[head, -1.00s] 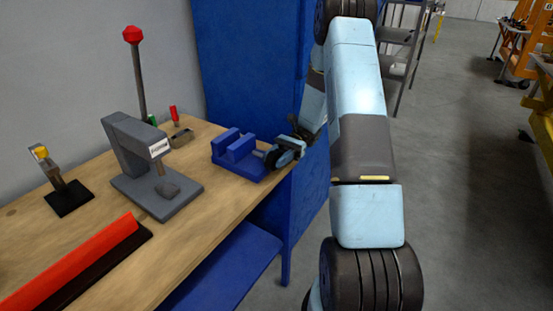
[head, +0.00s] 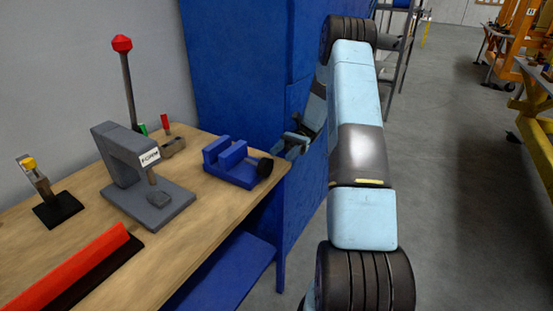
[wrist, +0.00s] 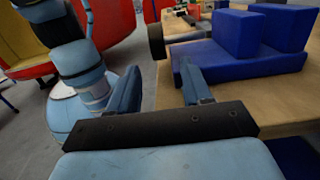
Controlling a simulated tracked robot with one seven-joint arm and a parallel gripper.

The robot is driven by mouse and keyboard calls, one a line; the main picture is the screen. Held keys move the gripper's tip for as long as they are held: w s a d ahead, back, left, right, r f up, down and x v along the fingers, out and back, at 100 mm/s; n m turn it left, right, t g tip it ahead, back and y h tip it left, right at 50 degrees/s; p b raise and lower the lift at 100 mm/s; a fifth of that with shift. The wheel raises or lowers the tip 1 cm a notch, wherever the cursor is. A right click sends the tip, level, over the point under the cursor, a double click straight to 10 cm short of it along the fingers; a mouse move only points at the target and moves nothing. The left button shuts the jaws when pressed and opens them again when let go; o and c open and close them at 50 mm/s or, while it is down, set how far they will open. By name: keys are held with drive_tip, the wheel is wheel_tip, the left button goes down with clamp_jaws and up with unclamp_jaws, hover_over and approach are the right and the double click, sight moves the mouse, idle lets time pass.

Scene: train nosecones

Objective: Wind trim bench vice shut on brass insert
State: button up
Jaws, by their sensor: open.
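The blue bench vice (head: 234,174) sits near the right end of the wooden bench. It has two raised jaw blocks, and its round black handle knob (head: 265,167) faces right. I cannot make out a brass insert between the jaws. My gripper (head: 293,144) is just right of the knob, partly hidden by my arm. In the wrist view, my gripper (wrist: 159,66) is open with nothing between its fingers. There the knob (wrist: 157,42) is beyond the fingertips, apart from them, and the vice (wrist: 225,60) is at the upper right.
A grey press (head: 150,199) stands left of the vice, with a red-topped post (head: 122,44) behind. A red bar (head: 75,262) lies along the bench's front. A blue cabinet (head: 240,60) stands behind the bench end. Open floor lies to the right.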

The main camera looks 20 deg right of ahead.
drive_tip(key=shift+v, duration=2.25)
